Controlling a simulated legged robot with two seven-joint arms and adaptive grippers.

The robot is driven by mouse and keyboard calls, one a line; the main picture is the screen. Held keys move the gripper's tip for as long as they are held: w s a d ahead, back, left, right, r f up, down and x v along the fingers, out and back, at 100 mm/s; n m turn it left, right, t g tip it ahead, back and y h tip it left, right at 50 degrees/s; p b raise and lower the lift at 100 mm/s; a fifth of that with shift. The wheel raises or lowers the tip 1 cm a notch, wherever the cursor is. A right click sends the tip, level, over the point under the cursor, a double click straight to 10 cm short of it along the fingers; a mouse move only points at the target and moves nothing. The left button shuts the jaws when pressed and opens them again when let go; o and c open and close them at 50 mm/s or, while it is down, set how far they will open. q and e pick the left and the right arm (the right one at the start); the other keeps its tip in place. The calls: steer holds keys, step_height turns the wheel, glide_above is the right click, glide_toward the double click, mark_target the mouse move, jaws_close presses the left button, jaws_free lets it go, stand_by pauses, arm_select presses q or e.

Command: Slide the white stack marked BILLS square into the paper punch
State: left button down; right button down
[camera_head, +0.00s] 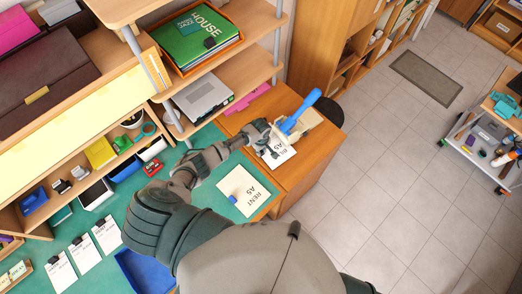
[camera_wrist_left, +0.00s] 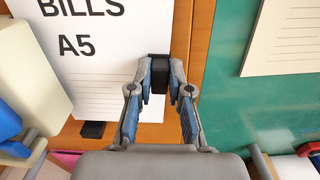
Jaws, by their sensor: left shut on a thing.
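The white stack (camera_head: 278,154) marked BILLS A5 lies on the wooden desk end. It also fills the upper left of the left wrist view (camera_wrist_left: 105,65). The paper punch (camera_head: 308,117), cream with a raised blue handle (camera_head: 299,112), stands just behind it. Its cream body (camera_wrist_left: 28,75) is beside the stack's left side in the wrist view; I cannot tell whether the edge is in the slot. My left gripper (camera_head: 266,141) is shut at a dark block (camera_wrist_left: 159,73) on the stack's right edge. My right gripper is not in view.
A cream RENT A5 stack (camera_head: 243,190) with a blue clip lies on the green mat. Shelves with a HOUSE binder (camera_head: 202,35) and a grey device (camera_head: 202,94) overhang behind my left arm. A dark block (camera_wrist_left: 93,130) sits below the stack in the wrist view.

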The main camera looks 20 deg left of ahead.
arm_select(q)
steer(key=shift+w+d, duration=0.1)
steer(key=shift+d, duration=0.05)
steer(key=shift+w+d, duration=0.15)
steer(key=shift+w, duration=0.05)
stand_by(0.6)
stand_by(0.5)
steer(key=shift+f, duration=0.15)
stand_by(0.6)
steer(key=c, duration=0.8)
jaws_free()
steer(key=shift+o, duration=0.2)
